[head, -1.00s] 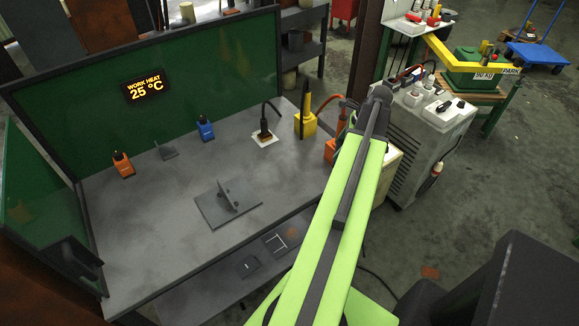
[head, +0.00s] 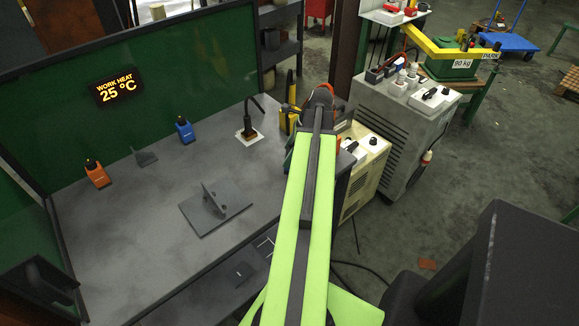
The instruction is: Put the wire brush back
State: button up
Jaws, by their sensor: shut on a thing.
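My gripper (head: 318,101) is at the far end of my green arm, above the back right corner of the workbench. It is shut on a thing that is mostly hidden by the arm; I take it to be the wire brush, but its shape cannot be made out. I cannot tell whether the gripper touches that holder.
The grey workbench (head: 125,235) carries an orange box (head: 97,174), a blue box (head: 185,131), a welded plate piece (head: 215,206) and a dark tool on a white pad (head: 247,133). A cream machine (head: 365,165) and a larger grey cabinet (head: 400,125) stand right of the bench.

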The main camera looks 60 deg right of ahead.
notch_tip(320, 180, down, 4)
jog(key=b, duration=0.4)
jog(key=shift+f, duration=0.2)
jog(key=shift+r, duration=0.25)
jog(key=shift+f, duration=0.2)
jog(key=o, duration=1.2)
jog(key=shift+r, duration=0.1)
jog(key=p+v, duration=1.1)
jog(key=v, duration=0.1)
jog(key=shift+r, duration=0.15)
